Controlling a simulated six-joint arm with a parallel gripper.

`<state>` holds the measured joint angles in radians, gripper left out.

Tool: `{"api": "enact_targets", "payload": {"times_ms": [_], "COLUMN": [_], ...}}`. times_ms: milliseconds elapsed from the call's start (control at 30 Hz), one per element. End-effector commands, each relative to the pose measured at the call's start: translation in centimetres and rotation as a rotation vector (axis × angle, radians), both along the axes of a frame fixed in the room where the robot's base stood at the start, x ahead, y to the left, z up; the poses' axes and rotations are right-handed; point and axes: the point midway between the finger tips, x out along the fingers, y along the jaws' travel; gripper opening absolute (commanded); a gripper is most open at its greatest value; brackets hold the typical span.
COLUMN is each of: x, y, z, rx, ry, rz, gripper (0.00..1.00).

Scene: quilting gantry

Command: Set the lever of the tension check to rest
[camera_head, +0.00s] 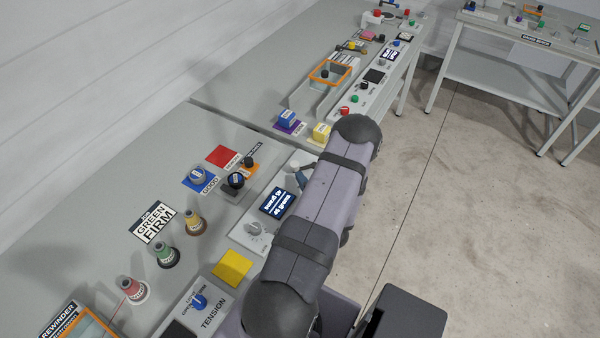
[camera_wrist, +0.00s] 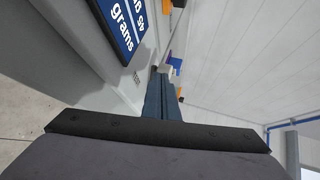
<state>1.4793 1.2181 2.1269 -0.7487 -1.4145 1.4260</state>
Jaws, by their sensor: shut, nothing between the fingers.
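The tension check's blue display (camera_head: 278,203), with white text ending in "grams", sits on a pale panel in the head view. It also shows large at the upper left of the wrist view (camera_wrist: 122,25). My gripper's blue fingers (camera_wrist: 163,95) are together with nothing between them, beside that panel. In the head view only a small bluish part of my gripper (camera_head: 302,178) shows past my arm, just beyond the display. I cannot make out the lever in either view; my arm and fingers cover part of the panel.
A grey knob (camera_head: 255,229) is near the display. A panel marked TENSION with a blue knob (camera_head: 198,302) and a yellow pad (camera_head: 232,266) are nearer. Thread spools (camera_head: 165,252) stand at left.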

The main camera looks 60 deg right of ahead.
Motion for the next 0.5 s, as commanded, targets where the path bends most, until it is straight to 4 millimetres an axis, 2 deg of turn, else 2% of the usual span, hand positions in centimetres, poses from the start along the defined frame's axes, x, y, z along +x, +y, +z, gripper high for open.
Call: {"api": "enact_targets", "payload": {"times_ms": [200, 500], "x": [1.05, 1.19], "y": [-0.90, -1.02], "z": [0.03, -0.08], "rx": [0.001, 0.002], "ry": [0.001, 0.001], "rz": [0.000, -0.001], "gripper": [0.00, 0.00]}}
